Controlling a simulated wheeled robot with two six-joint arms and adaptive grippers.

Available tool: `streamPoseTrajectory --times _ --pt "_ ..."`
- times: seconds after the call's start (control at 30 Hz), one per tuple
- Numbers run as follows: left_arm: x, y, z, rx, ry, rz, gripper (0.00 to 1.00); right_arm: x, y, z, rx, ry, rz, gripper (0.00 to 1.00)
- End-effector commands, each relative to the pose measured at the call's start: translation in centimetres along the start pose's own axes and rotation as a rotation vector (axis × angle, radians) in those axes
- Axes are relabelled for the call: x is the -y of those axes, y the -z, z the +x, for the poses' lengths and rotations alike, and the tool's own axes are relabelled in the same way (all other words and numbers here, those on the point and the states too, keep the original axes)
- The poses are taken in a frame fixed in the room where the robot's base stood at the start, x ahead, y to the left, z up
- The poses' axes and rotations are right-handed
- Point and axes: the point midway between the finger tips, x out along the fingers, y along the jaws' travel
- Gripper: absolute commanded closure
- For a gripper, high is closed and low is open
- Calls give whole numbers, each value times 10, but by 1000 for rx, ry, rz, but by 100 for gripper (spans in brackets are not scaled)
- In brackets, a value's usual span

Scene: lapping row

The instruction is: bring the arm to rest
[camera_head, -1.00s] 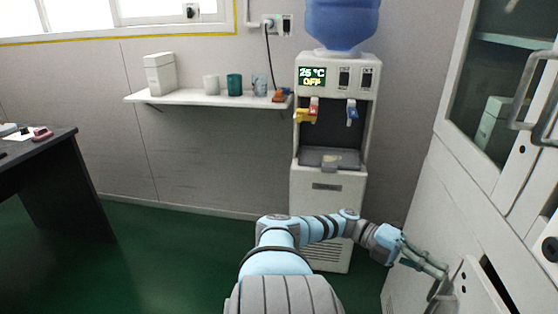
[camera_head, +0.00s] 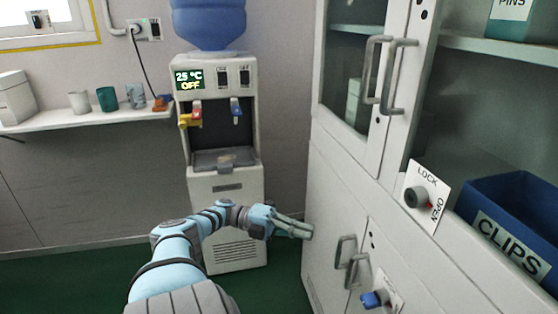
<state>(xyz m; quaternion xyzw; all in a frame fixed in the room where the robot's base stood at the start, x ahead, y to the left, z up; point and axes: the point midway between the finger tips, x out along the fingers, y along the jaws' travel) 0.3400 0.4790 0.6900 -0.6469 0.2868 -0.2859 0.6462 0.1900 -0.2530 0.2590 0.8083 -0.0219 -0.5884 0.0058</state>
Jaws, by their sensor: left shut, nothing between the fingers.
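My left arm comes in from the bottom and reaches right. Its left gripper (camera_head: 295,227) is shut and empty, with the fingers together. It is in front of the lower part of the white cabinet (camera_head: 333,205), left of the lower door handles (camera_head: 346,258). I cannot tell whether the fingertips touch the cabinet face. My right gripper is not in view.
A water dispenser (camera_head: 226,185) showing "25 °C OFF" stands behind the arm. A wall shelf (camera_head: 130,115) with cups is at left. The cabinet has upper handles (camera_head: 388,75), a lock knob (camera_head: 416,197), a blue knob (camera_head: 375,299) and a blue CLIPS bin (camera_head: 515,215). Green floor shows at lower left.

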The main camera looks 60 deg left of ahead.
Motion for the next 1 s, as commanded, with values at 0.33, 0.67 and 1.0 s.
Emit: streamPoseTrajectory --times 0.33,0.67,1.0 --pt "1 -1 -44 1 2 7 100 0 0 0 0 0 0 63" --pt "0 1 -46 -1 3 -2 100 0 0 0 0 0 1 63" --pt "-44 -152 -43 680 -60 -177 100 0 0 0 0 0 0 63"
